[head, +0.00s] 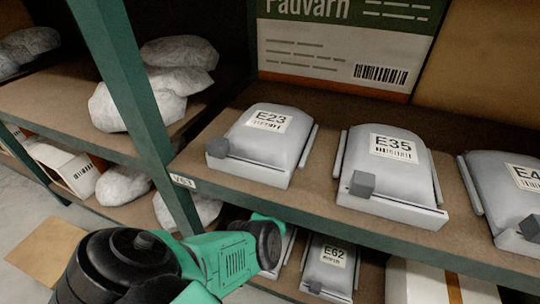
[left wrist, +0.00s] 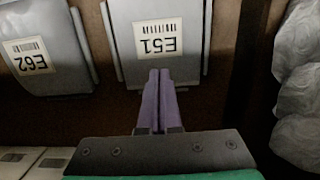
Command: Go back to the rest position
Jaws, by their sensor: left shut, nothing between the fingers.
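My left arm reaches in from the lower left of the head view toward the lower shelf level; its gripper is hidden there. In the left wrist view the purple fingers of my left gripper (left wrist: 160,76) are together with nothing between them. They point at the front of a grey bin labelled E51 (left wrist: 185,60); I cannot tell whether they touch it. My right gripper is in neither view.
Bins E23 (head: 262,146) and E35 (head: 388,182) stand on the upper shelf board (head: 320,205). Bin E62 (head: 328,268) is below it. A green upright post (head: 135,90) stands close to my left arm. Wrapped bundles (left wrist: 300,110) lie to the right in the wrist view.

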